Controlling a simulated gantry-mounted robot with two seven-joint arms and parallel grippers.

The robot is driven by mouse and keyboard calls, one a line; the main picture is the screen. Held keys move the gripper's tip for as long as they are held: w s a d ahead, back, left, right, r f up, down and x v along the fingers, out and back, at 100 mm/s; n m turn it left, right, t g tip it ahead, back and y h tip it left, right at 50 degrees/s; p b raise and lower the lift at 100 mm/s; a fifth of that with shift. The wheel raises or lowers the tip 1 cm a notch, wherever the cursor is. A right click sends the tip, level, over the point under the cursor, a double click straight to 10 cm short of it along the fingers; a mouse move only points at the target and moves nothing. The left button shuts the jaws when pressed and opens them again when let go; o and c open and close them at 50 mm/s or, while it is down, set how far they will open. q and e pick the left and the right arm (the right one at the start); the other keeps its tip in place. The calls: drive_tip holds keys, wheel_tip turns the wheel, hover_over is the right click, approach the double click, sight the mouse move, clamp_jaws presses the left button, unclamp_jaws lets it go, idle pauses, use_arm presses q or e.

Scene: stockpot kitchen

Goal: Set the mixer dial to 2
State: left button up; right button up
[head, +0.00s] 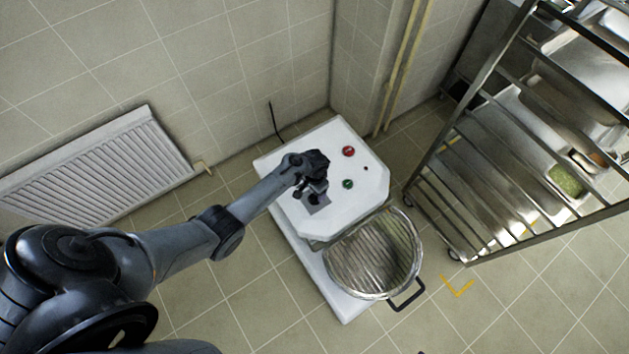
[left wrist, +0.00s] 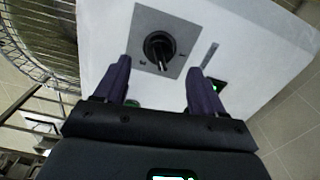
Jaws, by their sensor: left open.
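The mixer (head: 365,210) is a white machine with a wire-guarded bowl (head: 372,262) on its right front side. Its black dial (left wrist: 159,47) sits on a grey square plate in the left wrist view, and the marks there are too small to read. In the head view the plate (head: 317,205) shows just below my left gripper (head: 312,186), which hides part of it. In the left wrist view my left gripper (left wrist: 158,82) is open, its two purple fingers apart on either side of the dial's line. The dial lies beyond the fingertips, apart from them. My right gripper is not in view.
A red button (head: 348,151) and a green button (head: 348,184) are on the mixer's top, right of my gripper. A metal tray rack (head: 480,150) stands at the right. A white radiator (head: 98,172) is on the left wall. Tiled floor around the mixer is clear.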

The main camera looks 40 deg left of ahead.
sight(314, 195)
use_arm(q)
drive_tip(key=shift+r+p, duration=0.6)
drive_tip(key=shift+r, duration=2.05)
